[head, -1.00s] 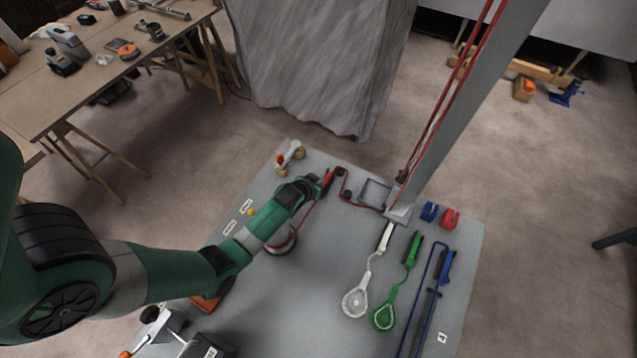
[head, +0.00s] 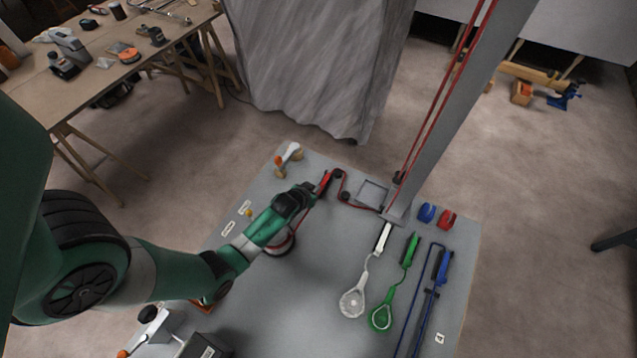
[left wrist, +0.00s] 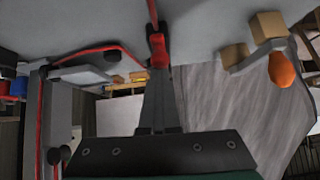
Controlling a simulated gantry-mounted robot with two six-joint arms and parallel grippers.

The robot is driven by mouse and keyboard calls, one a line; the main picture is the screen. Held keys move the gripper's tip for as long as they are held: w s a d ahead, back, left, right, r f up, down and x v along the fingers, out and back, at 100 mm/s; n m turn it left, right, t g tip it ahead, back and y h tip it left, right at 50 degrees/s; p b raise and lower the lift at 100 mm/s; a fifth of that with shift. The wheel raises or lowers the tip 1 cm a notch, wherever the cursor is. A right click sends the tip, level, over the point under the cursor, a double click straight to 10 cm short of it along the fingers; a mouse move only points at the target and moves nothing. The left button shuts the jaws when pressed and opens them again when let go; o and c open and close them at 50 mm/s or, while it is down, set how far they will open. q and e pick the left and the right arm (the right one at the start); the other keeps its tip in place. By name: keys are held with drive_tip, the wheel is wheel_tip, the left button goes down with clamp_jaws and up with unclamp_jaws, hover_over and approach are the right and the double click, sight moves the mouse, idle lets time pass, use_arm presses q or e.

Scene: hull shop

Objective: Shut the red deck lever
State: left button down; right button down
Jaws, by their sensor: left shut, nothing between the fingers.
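The red deck lever (head: 324,181) is on the grey deck board (head: 328,283), near its far edge, with a red line running from it. My left gripper (head: 314,189) is at the lever, its arm reaching low over the board from the left. In the left wrist view the closed fingers (left wrist: 158,100) point at the red lever (left wrist: 158,50), which shows just beyond their tips. Nothing is held between the fingers. I cannot tell whether the tips touch the lever. My right gripper is out of view.
A grey mast (head: 450,110) rises right of the lever. A white rope (head: 352,303), a green rope (head: 381,317) and a blue rope (head: 412,300) lie on the right of the board. An orange-tipped lever (head: 289,155) stands at the far left corner. Blue and red cleats sit beyond.

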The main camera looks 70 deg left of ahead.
use_arm(q)
drive_tip(key=shift+s+f, duration=0.1)
drive_tip(key=shift+s, duration=0.05)
drive_tip(key=shift+r+p, duration=0.8)
drive_tip(key=shift+p, duration=0.05)
drive_tip(key=shift+r, duration=0.1)
drive_tip(key=r+p, duration=0.2)
drive_tip(key=r, duration=0.1)
drive_tip(key=w+r+p, duration=0.1)
drive_tip(key=p, duration=0.1)
drive_tip(key=shift+a+r, duration=0.35)
drive_tip(key=s+d+r+p, duration=0.1)
drive_tip(key=s+d+r, duration=0.3)
drive_tip(key=s+d, duration=0.1)
drive_tip(key=shift+s+d+r+p, duration=0.2)
drive_tip(key=shift+s+d+p, duration=0.1)
drive_tip(key=shift+s+d, duration=0.15)
